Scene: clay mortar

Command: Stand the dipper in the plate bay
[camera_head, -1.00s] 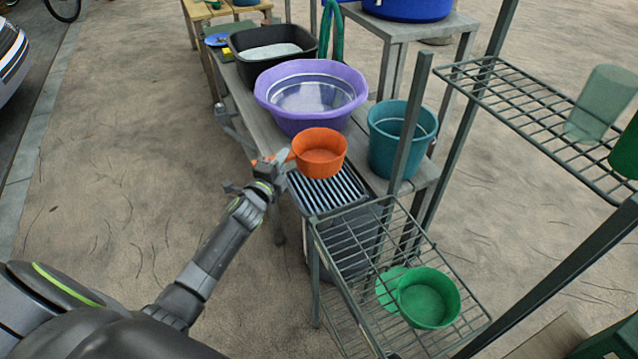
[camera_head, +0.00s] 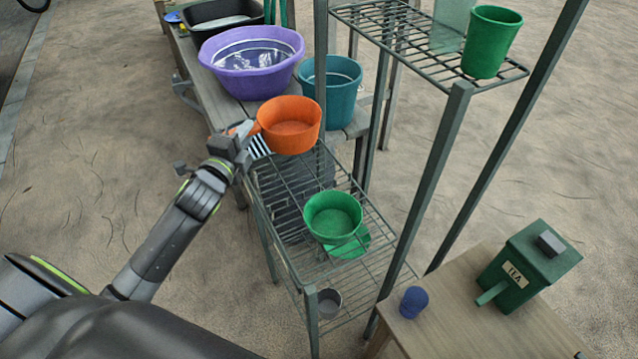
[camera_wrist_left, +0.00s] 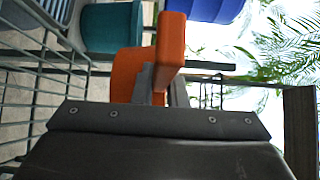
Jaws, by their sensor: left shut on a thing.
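The orange dipper (camera_head: 290,128) is a round, deep cup with a handle on its left. My left gripper (camera_head: 243,134) is shut on that handle and holds the dipper upright, over the far end of the wire rack in the picture. In the left wrist view the orange handle (camera_wrist_left: 171,55) stands between the fingers, with part of the cup (camera_wrist_left: 127,72) behind it. I cannot tell which part is the plate bay. My right gripper is not in view.
Rack posts (camera_head: 425,190) rise near the bowl. A tall green cup (camera_head: 490,42) stands on the upper shelf. A teal bucket (camera_head: 335,92) and purple basin (camera_head: 250,80) stand behind the dipper. A TEA box (camera_head: 525,268) and blue cup (camera_head: 413,302) are on a wooden table at right.

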